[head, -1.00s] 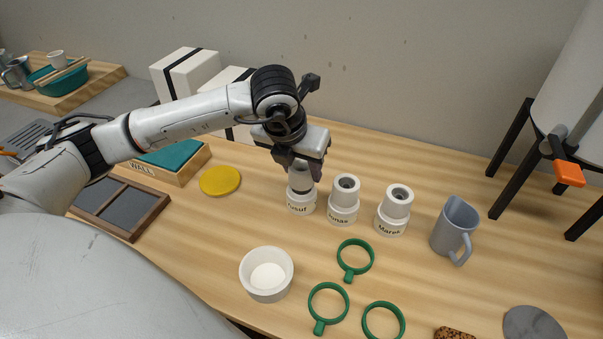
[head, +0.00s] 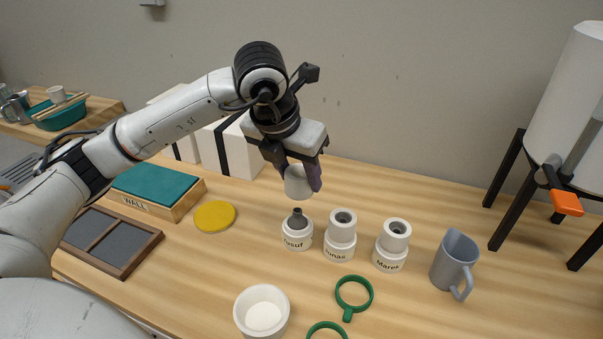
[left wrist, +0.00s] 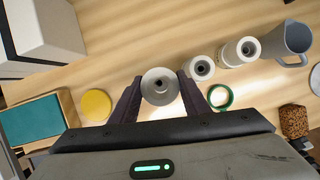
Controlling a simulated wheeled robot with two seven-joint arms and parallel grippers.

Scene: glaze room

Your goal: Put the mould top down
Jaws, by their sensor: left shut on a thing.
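My left gripper (head: 298,176) is shut on a white mould top (head: 297,186) and holds it in the air above the mould base labelled Yusuf (head: 297,236). A grey core stands up from that base. In the left wrist view the held mould top (left wrist: 160,86) sits between the two fingers, its end with a dark hole facing the camera. The mould labelled Jonas (head: 341,238) and the mould labelled Marek (head: 391,247) stand to the right, each with its top on. My right gripper is not in view.
A yellow disc (head: 214,216) and a teal-topped box marked WALL (head: 152,190) lie to the left. A white bowl (head: 262,306) and green rings (head: 353,295) are in front. A grey jug (head: 454,262) stands right of the moulds. Bare wood shows between the disc and Yusuf.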

